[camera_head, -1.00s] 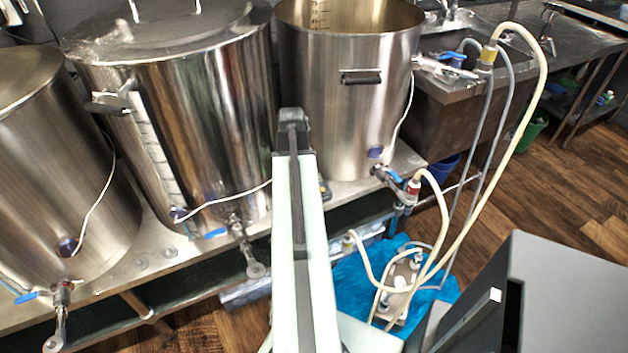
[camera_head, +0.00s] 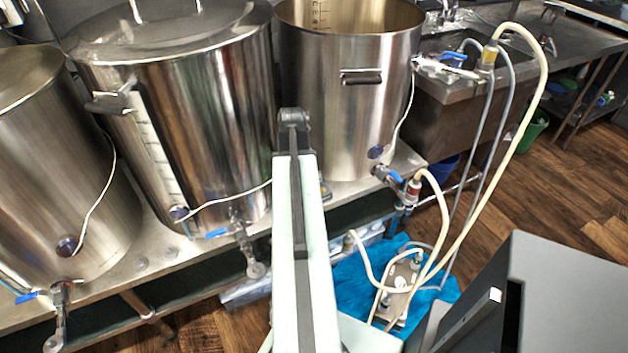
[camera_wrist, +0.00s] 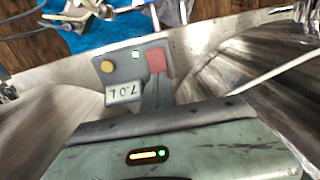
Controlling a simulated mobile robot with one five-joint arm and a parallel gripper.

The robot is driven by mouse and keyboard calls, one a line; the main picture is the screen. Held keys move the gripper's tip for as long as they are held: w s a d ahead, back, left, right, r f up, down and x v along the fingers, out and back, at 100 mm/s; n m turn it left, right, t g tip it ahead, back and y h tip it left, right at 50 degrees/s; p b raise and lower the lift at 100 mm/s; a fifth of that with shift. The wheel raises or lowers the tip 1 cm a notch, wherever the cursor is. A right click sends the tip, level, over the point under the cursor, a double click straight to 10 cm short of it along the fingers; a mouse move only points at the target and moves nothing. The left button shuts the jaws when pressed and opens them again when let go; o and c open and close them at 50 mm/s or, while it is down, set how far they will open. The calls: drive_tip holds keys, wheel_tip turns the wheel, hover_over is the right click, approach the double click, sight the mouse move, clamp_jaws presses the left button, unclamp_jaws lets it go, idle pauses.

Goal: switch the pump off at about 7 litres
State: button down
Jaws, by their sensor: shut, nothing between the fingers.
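In the wrist view a grey control box (camera_wrist: 122,72) sits on the metal bench between two kettles. It carries a yellow round button (camera_wrist: 107,67), a red square button (camera_wrist: 157,61), a small lit lamp (camera_wrist: 136,54) and a display (camera_wrist: 123,92) reading 7.0 L, upside down in this view. My gripper (camera_wrist: 156,82) is shut and empty, its tips at the edge of the red button. I cannot tell whether they touch it. In the head view the pump (camera_head: 402,284) stands on a blue cloth on the floor, with hoses attached. My arm hides most of the box there.
An open steel kettle (camera_head: 345,110) stands right of my arm, a lidded kettle (camera_head: 190,120) left of it. Cream hoses (camera_head: 530,110) run from the pump to the sink (camera_head: 450,105) and the open kettle's valve. Kettle walls flank the box closely.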

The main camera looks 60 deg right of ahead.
drive_tip(key=shift+f+b, duration=0.95)
wheel_tip(320, 180, up, 6)
drive_tip(key=p, duration=0.6)
drive_tip(key=shift+r, duration=0.1)
